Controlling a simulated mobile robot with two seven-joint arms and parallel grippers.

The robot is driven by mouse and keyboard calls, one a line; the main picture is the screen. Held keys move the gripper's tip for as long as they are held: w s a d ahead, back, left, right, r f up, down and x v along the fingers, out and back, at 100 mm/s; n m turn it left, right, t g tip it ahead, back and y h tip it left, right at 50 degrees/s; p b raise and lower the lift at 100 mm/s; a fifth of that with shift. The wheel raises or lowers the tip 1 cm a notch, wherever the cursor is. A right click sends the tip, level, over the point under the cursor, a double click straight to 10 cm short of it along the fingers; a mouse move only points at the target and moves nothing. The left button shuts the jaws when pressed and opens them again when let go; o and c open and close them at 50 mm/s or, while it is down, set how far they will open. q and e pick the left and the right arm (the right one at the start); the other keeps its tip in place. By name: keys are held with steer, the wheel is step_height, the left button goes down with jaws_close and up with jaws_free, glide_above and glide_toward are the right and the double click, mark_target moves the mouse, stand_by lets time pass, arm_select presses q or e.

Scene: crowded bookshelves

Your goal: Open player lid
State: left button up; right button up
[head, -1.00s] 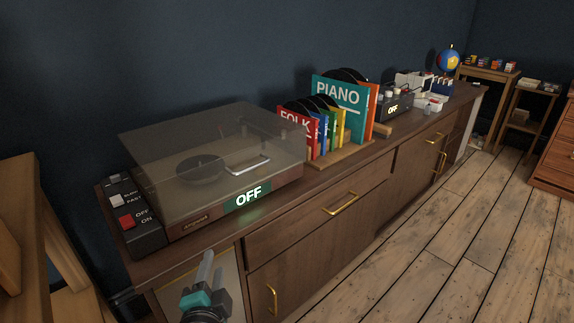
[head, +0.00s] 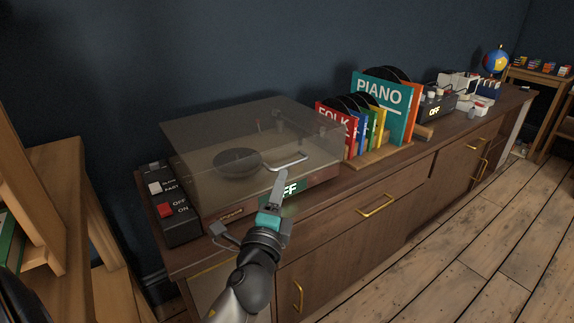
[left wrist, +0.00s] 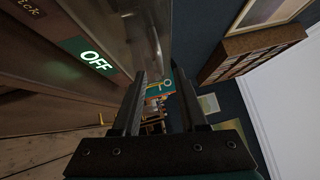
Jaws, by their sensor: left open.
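The record player (head: 225,216) stands on the wooden cabinet, with a lit green OFF sign on its front. Its clear, smoky lid (head: 215,125) is down over the dark platter. A silver bar handle (head: 287,164) is on the lid's front. My left gripper (head: 282,175) is in front of the player, its fingertips close to the handle in the picture; I cannot tell whether they touch. In the left wrist view the fingers (left wrist: 160,76) are apart with nothing visible held between them. The OFF sign (left wrist: 97,60) is to their left. My right gripper is not in view.
A switch box (head: 170,205) with a red switch stands left of the player. Records in colored sleeves (head: 385,105) stand in a wooden rack to the right. A wooden shelf (head: 60,160) is at the far left. Open wood floor (head: 470,250) lies in front of the cabinet.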

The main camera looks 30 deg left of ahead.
mark_target(287, 166)
arm_select(q)
steer(key=b+x, duration=0.1)
steer(key=x, duration=0.5)
steer(key=shift+w+a, duration=0.1)
steer(key=shift+w, duration=0.3)
steer(key=shift+w+a+r, duration=0.1)
steer(key=shift+w+a, duration=0.05)
steer(key=shift+w, duration=0.05)
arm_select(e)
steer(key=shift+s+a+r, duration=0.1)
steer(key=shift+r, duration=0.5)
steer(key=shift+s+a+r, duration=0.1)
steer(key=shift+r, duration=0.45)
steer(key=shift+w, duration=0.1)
arm_select(q)
steer(key=c, duration=0.6)
jaws_close()
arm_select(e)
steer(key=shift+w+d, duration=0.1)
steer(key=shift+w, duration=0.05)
